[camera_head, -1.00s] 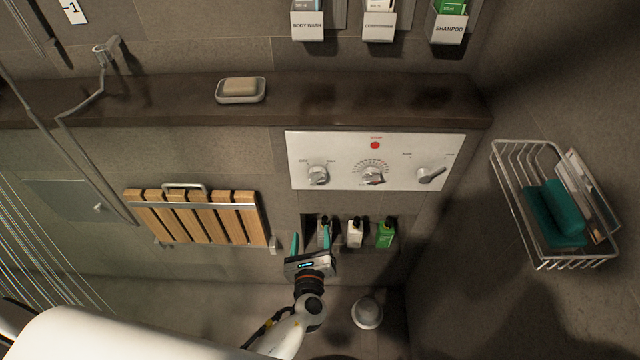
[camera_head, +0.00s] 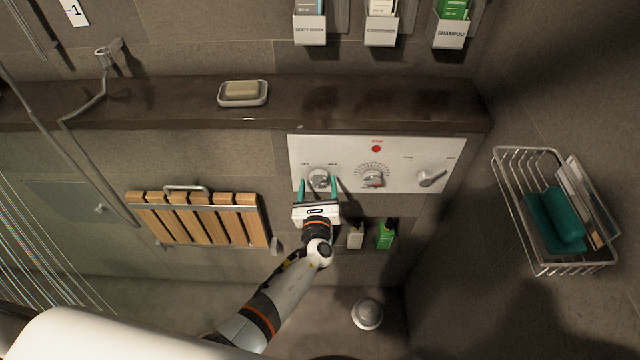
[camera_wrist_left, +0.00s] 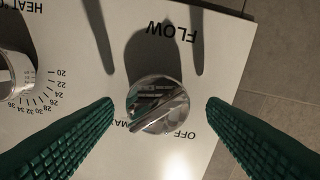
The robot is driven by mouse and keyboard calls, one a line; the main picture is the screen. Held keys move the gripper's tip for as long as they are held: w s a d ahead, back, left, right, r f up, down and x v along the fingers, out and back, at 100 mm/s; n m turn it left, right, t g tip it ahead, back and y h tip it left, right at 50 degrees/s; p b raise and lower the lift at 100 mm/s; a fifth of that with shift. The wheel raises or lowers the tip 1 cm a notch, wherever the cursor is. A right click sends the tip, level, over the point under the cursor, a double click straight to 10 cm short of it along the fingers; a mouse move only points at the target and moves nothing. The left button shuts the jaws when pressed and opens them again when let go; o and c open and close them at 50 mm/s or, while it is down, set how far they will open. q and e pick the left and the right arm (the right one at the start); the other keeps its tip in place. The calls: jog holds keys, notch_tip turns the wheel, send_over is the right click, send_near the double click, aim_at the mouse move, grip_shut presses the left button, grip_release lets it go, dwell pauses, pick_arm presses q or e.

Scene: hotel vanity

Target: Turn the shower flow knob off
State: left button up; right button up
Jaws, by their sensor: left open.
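The flow knob (camera_head: 318,177) is the left one of three controls on the white panel (camera_head: 400,146). In the left wrist view the round chrome knob (camera_wrist_left: 157,103) shows upside down under the word FLOW, with OFF to its lower right and MAX to its lower left. Its raised grip ridge lies slanted; I cannot tell for sure which end is the pointer. My left gripper (camera_head: 318,188) is open, its two green fingers one on each side of the knob, with gaps between fingers and knob in the wrist view (camera_wrist_left: 159,104). My right gripper is not in view.
The heat knob (camera_head: 373,179) and a lever knob (camera_head: 431,177) sit to the right. A dark ledge (camera_head: 180,108) with a soap dish (camera_head: 243,99) runs above. Bottles (camera_head: 385,235) stand in a niche below. A wooden folding seat (camera_head: 196,217) is left, a wire basket (camera_head: 535,215) right.

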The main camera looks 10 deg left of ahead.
pick_arm(q)
jog(key=shift+w+a+f, duration=0.1)
jog(key=shift+w, duration=0.15)
jog(key=shift+s+d+r, duration=0.2)
jog(key=shift+d, duration=0.05)
jog(key=c, duration=1)
jog(key=shift+f, duration=0.1)
